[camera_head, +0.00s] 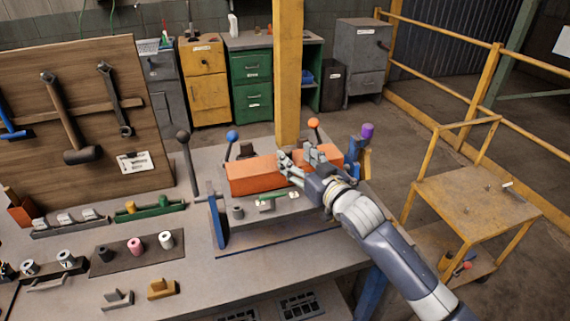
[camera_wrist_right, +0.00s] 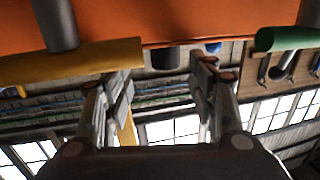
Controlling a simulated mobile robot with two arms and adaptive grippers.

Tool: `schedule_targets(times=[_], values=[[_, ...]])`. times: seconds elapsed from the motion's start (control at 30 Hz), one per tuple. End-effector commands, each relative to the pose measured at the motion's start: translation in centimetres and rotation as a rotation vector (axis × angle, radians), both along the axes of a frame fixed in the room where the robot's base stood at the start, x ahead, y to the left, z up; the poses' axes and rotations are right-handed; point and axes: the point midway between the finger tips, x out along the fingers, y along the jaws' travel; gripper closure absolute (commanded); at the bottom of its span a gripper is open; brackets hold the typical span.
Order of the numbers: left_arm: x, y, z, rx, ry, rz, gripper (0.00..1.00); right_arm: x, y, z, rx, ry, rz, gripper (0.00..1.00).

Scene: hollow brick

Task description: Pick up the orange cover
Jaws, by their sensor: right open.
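The orange cover (camera_head: 252,176) is a long box shape lying across the machine on the workbench. My right gripper (camera_head: 297,158) is at the cover, right of its middle, and hides part of it. Its fingers are apart with nothing seen between them. In the right wrist view the orange cover (camera_wrist_right: 200,20) fills the top, and the open fingers of my right gripper (camera_wrist_right: 165,78) show below it. I cannot tell whether they touch it. My left gripper is in neither view.
A blue-knobbed lever (camera_head: 232,136), an orange-knobbed lever (camera_head: 314,124) and a purple-topped part (camera_head: 367,130) stand around the machine. A yellow post (camera_head: 288,75) rises behind it. A tool board (camera_head: 80,130) stands left. A yellow cart (camera_head: 480,205) stands right.

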Motion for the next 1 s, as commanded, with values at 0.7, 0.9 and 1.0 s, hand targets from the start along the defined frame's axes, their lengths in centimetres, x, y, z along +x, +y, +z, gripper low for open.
schedule_targets(times=[0.7,0.9,1.0], values=[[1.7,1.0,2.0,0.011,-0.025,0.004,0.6,4.1,3.2,-0.3,0.0,-0.001,0.001,0.47],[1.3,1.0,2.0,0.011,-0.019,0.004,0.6,4.1,3.1,-0.3,-0.001,0.0,0.001,0.74],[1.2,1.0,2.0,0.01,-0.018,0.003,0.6,4.0,3.1,-0.3,-0.001,0.0,0.001,0.97]])
